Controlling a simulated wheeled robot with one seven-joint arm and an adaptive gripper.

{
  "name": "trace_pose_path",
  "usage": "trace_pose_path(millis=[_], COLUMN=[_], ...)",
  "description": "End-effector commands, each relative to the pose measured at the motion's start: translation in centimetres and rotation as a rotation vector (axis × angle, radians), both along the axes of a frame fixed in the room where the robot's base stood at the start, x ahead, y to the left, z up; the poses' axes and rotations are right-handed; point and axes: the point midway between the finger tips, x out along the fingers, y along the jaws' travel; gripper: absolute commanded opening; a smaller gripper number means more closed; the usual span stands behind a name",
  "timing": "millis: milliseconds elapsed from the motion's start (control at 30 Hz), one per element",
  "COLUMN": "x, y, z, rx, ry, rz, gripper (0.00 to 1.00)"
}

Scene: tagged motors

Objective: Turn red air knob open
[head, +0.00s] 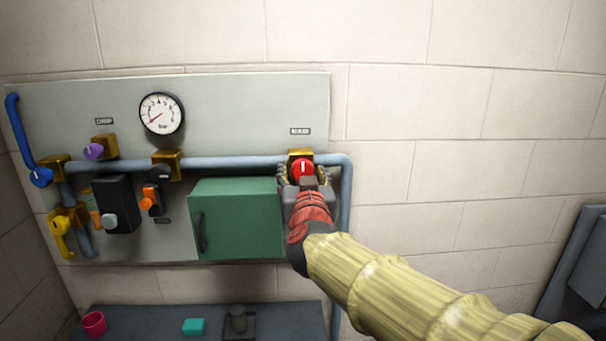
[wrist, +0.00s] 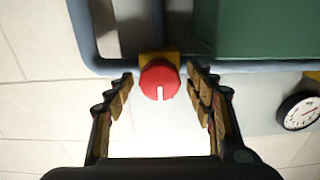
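The red knob (head: 301,168) sits on a brass valve block at the right end of the blue-grey pipe on the wall panel. Its white mark points up in the head view. In the wrist view the red knob (wrist: 159,80) is centred just ahead of my fingertips, with its white mark pointing down. My gripper (head: 304,178) is in front of the knob, and it also shows in the wrist view (wrist: 160,84). Its fingers are spread to either side of the knob, with visible gaps, and hold nothing. The gripper hides the lower part of the knob in the head view.
A green box (head: 238,218) juts from the panel left of my gripper. The pipe (head: 230,162) bends down just right of the knob. A gauge (head: 162,114), purple knob (head: 93,152), blue handle (head: 40,176) and yellow handle (head: 60,223) are farther left. A shelf (head: 150,319) is below.

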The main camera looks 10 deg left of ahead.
Motion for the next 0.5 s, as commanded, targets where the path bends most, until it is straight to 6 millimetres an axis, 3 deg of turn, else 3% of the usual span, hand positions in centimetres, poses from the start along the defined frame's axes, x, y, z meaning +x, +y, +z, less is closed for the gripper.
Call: trace_pose_path(millis=[500], x=[-0.02], y=[0.00], z=[0.00], rx=[0.000], ry=[0.000], rz=[0.000], gripper=[0.23])
